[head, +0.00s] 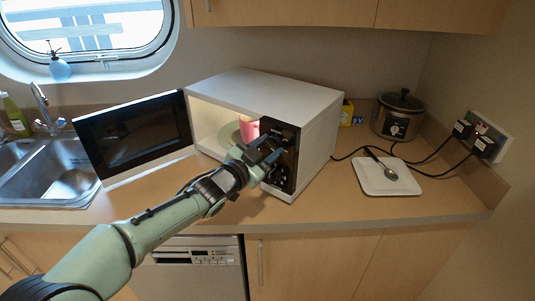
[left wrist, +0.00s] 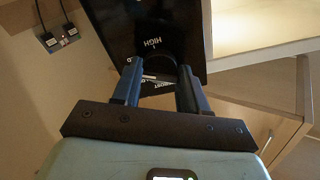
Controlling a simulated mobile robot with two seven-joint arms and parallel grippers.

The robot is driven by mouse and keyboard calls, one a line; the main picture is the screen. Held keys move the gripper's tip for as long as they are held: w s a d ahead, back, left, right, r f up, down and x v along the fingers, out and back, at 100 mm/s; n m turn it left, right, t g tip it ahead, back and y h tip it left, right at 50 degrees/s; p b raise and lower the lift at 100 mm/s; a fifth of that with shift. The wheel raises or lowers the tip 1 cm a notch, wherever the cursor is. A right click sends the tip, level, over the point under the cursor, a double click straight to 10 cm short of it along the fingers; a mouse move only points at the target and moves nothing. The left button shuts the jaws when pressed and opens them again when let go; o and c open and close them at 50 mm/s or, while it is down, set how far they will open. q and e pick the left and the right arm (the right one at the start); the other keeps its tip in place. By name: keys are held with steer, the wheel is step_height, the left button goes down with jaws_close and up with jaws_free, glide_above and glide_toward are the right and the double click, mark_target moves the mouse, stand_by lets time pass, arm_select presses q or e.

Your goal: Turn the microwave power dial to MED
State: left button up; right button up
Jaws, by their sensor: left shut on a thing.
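The white microwave (head: 318,115) stands on the counter with its door (head: 133,131) swung open to the left. My left gripper (head: 270,148) is at the black control panel (head: 285,180) on the microwave's right front. It is shut on the dark power dial, which is mostly hidden by the gripper in the head view. In the left wrist view the fingers (left wrist: 160,92) stand either side of the dial (left wrist: 163,66). The word HIGH reads upside down beside the dial, and other white lettering shows partly between the fingers. I cannot tell the dial's setting. My right gripper is out of view.
A pink cup (head: 249,130) is inside the lit microwave. A white board (head: 386,178) with a spoon, a slow cooker (head: 398,116) and power cords are to the right. The sink (head: 62,178) is at the left.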

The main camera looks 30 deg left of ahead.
arm_select(q)
steer(key=shift+m, duration=0.4)
steer(key=o, duration=1.1)
steer(key=shift+s, duration=0.1)
steer(key=s, duration=0.4)
steer(key=s+a, duration=0.1)
steer(key=s, duration=0.8)
steer(key=shift+s+a, duration=0.1)
steer(key=shift+a, duration=0.15)
